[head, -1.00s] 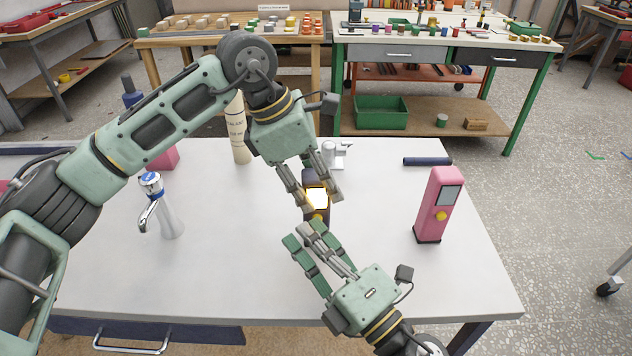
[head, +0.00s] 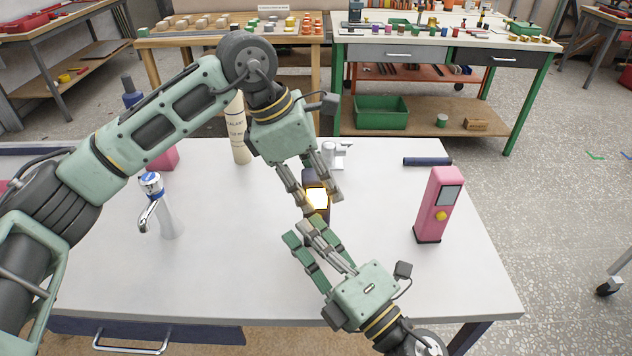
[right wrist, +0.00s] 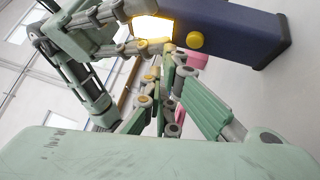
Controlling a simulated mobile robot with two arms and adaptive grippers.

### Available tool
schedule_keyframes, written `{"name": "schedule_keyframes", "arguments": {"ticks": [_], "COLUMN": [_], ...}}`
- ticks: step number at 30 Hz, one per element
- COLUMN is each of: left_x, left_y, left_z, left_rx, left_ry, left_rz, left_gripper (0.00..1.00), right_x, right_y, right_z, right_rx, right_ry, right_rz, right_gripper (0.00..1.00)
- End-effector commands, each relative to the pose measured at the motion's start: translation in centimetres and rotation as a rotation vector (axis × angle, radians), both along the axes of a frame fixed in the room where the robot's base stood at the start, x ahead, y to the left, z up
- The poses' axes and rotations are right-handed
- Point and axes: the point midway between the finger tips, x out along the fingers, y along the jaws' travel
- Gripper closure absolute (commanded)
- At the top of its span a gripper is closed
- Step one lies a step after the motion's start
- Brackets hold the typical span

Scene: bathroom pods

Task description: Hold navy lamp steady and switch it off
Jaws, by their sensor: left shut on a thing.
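The navy lamp (head: 316,211) stands upright near the middle of the white table, its front panel glowing yellow-white. In the right wrist view the lamp (right wrist: 245,35) lies sideways across the top, with a round yellow button (right wrist: 195,40) beside the lit panel. My left gripper (head: 318,200) comes from behind and is shut on the lamp's upper body, one finger on each side. My right gripper (head: 302,230) is in front of the lamp, fingertips close to the button side. I cannot tell whether they touch it or how far the fingers are apart.
A pink device (head: 437,205) with a yellow button stands to the right. A tap (head: 162,205) stands at the left. A beige tube (head: 238,130), a small white fitting (head: 341,152) and a dark rod (head: 428,161) are behind. The table's front right is clear.

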Motion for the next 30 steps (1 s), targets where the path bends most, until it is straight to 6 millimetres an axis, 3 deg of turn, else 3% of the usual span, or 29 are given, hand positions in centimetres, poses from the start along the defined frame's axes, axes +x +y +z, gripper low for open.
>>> {"name": "schedule_keyframes", "arguments": {"ticks": [30], "left_x": [-0.05], "left_y": [-0.03], "left_z": [-0.04], "left_rx": [0.000], "left_ry": [0.001], "left_rz": [-0.002], "left_gripper": [0.98], "right_x": [0.93], "right_y": [0.06], "right_z": [0.03], "right_rx": [0.000], "right_ry": [0.000], "right_rz": [0.000], "right_gripper": [1.00]}}
